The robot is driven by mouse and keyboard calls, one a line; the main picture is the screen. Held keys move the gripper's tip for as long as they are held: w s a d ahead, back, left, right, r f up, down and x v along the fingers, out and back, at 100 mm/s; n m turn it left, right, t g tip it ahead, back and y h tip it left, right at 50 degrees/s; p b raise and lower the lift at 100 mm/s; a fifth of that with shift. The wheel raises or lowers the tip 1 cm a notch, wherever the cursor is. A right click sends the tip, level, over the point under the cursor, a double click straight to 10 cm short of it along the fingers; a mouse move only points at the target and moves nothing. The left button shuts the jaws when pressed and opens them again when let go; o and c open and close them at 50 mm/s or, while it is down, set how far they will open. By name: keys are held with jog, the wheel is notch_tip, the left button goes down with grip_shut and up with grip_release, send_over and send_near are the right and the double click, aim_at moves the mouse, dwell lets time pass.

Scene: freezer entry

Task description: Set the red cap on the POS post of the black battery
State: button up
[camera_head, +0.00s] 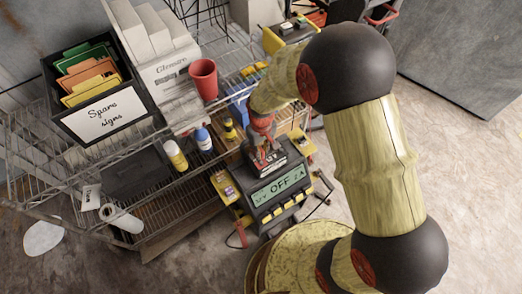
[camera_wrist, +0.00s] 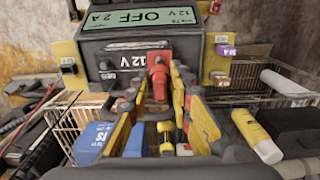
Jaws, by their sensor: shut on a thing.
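The red cap (camera_wrist: 159,80) is between the fingertips of my gripper (camera_wrist: 158,88) in the wrist view, and the gripper is shut on it. The black battery (camera_wrist: 125,60) lies right behind the cap, with a "12 V" marking and a small label at its left end. The cap overlaps the right part of the battery in the picture. The POS post is hidden, and I cannot tell whether the cap touches it. In the head view, my gripper (camera_head: 262,133) points down over the battery (camera_head: 272,162), and the cap is not clearly distinct from my red gripper parts.
A charger (camera_head: 279,188) reading "OFF" stands by the battery, with yellow side brackets. Bottles (camera_head: 176,155), a red cup (camera_head: 203,79) and a "Spare signs" box (camera_head: 100,110) stand on the wire shelf to the left. Cables hang around the charger.

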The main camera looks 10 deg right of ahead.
aim_at(261, 149)
jog(key=shift+f+b, duration=1.15)
jog(key=shift+f, duration=0.85)
jog(key=shift+f+b, duration=0.35)
jog(key=shift+f, duration=1)
dwell(0.8)
jog(key=o, duration=1)
jog(key=shift+o, duration=0.2)
notch_tip(261, 149, up, 12)
dwell(0.5)
